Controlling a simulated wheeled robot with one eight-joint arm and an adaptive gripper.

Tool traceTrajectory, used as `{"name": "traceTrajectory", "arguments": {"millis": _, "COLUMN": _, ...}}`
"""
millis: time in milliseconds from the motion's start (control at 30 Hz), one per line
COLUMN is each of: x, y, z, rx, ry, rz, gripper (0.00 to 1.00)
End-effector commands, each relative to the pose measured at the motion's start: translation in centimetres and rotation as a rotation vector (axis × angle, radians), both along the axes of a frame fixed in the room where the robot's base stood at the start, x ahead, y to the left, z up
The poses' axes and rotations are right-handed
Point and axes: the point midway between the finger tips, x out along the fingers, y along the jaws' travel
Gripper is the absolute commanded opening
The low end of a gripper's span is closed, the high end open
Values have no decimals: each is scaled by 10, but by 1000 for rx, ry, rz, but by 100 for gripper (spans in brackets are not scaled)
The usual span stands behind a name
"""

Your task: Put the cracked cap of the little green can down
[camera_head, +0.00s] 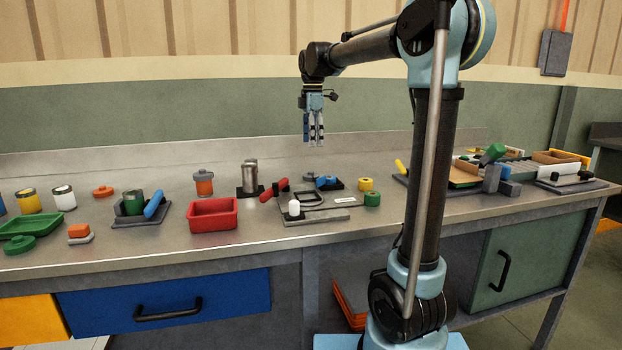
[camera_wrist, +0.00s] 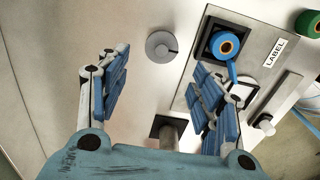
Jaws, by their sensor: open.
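My gripper (camera_head: 315,142) hangs fingers-down above the back of the bench in the head view. In the wrist view my gripper (camera_wrist: 162,76) has its two blue-padded fingers wide apart with nothing between them. A small green can (camera_head: 133,203) stands in a dark holder at the left, beside a blue handle-like piece; its top is too small to read. A grey round disc (camera_wrist: 160,45) with a dark line from its centre to its edge lies beyond the fingertips in the wrist view. I cannot tell whether it is the cracked cap.
A red bin (camera_head: 212,215) stands mid-bench. A metal cylinder (camera_head: 249,176) on a dark base is near my gripper. A labelled plate (camera_head: 337,214), a yellow roll (camera_head: 366,184) and a green roll (camera_head: 372,199) lie to the right. A green tray (camera_head: 28,225) is at far left.

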Motion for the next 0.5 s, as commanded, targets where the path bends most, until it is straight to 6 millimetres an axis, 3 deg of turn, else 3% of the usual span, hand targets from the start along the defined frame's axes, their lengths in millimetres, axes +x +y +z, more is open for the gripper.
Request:
{"name": "traceTrajectory", "arguments": {"millis": 300, "x": 0, "y": 0, "z": -52, "rx": 0, "ry": 0, "rz": 0, "gripper": 60}}
{"name": "traceTrajectory", "arguments": {"millis": 500, "x": 0, "y": 0, "z": -65, "rx": 0, "ry": 0, "rz": 0, "gripper": 60}}
